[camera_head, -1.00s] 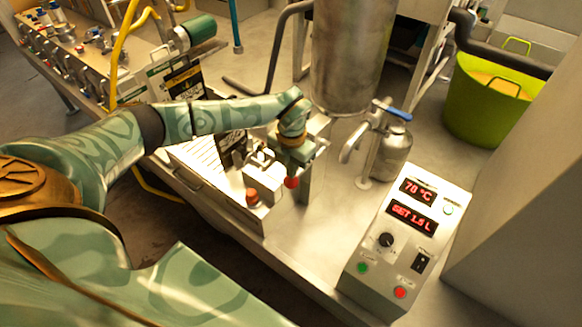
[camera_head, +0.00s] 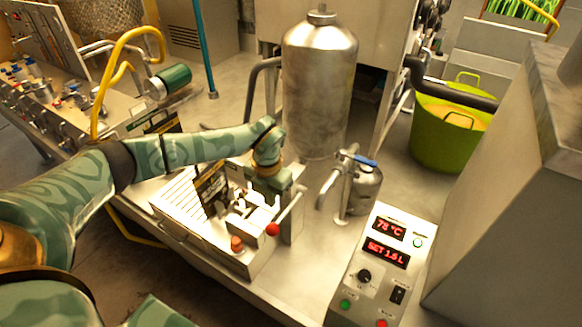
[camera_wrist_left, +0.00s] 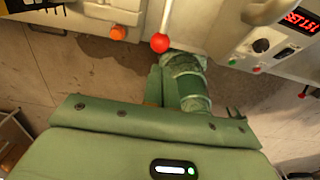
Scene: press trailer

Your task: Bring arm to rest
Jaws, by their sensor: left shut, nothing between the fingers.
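My left arm reaches in from the left in the head view, and my left gripper (camera_head: 269,182) hangs pointing down over the small white press unit on the steel bench. It is shut and empty; its fingertips are hard to make out against the machine. A lever with a red ball knob (camera_head: 272,229) stands just below and in front of it. I cannot tell whether the gripper touches the lever. The red knob also shows in the left wrist view (camera_wrist_left: 160,42), where no fingers are clear. My right gripper is in neither view.
A steel tank (camera_head: 320,90) stands behind the gripper, with a blue-handled tap canister (camera_head: 364,190) to its right. A control box (camera_head: 375,265) reads 78 °C and SET 1.5 L. An orange button (camera_head: 236,243) sits near the lever. A green tub (camera_head: 447,135) stands at the right.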

